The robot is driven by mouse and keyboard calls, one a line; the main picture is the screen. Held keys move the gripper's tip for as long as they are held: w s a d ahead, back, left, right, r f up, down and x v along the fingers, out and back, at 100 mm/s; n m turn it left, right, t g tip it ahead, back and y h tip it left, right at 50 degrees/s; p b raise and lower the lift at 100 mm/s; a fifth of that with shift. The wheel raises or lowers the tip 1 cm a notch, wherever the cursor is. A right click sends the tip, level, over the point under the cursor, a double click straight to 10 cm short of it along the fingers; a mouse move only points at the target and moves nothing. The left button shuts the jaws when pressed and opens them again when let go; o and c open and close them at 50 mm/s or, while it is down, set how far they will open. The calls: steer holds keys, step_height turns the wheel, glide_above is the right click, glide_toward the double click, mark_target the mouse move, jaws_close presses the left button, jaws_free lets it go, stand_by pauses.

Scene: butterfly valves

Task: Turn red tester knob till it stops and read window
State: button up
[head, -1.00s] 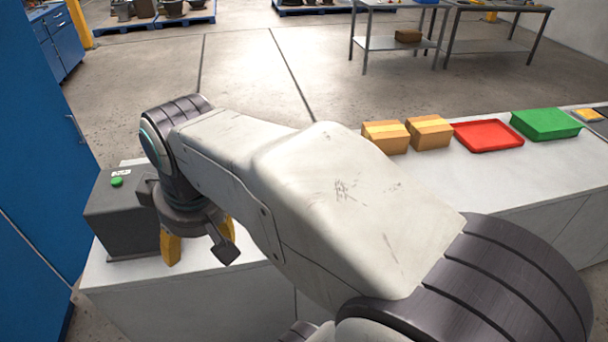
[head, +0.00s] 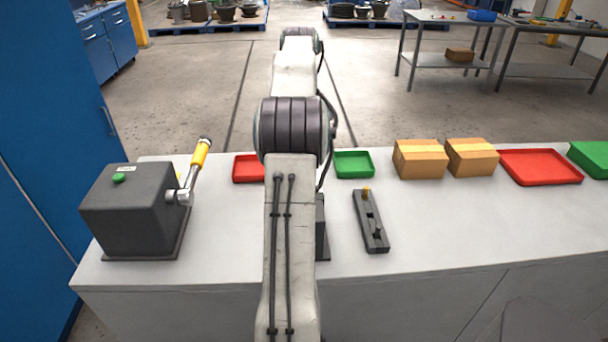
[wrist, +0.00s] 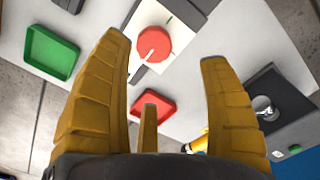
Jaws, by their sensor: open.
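In the wrist view a round red knob (wrist: 153,42) with a white line across it sits on a white face. A short green mark lies beside its rim. My gripper (wrist: 165,55) is open, with its yellow fingers spread and the knob showing between the tips, nearer the left one. The fingers appear apart from the knob. A dark part lies right of the white face; I cannot make out a window or reading. In the head view my arm hides the knob and gripper; only a dark edge (head: 321,230) shows beside the arm.
A dark grey box (head: 130,212) with a yellow-handled crank (head: 198,165) stands at left. Small red (head: 247,168) and green (head: 354,164) trays lie behind. A dark slotted block (head: 371,222) and cardboard boxes (head: 420,158) are at right. The bench front right is clear.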

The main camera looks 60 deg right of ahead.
steer(key=shift+s+d+f+b, duration=0.15)
steer(key=shift+f+b, duration=0.25)
steer(key=shift+f, duration=1.55)
steer(key=shift+s+d+f+b, duration=0.15)
steer(key=shift+f+b, duration=0.25)
steer(key=shift+f, duration=1.5)
steer(key=c, duration=1.2)
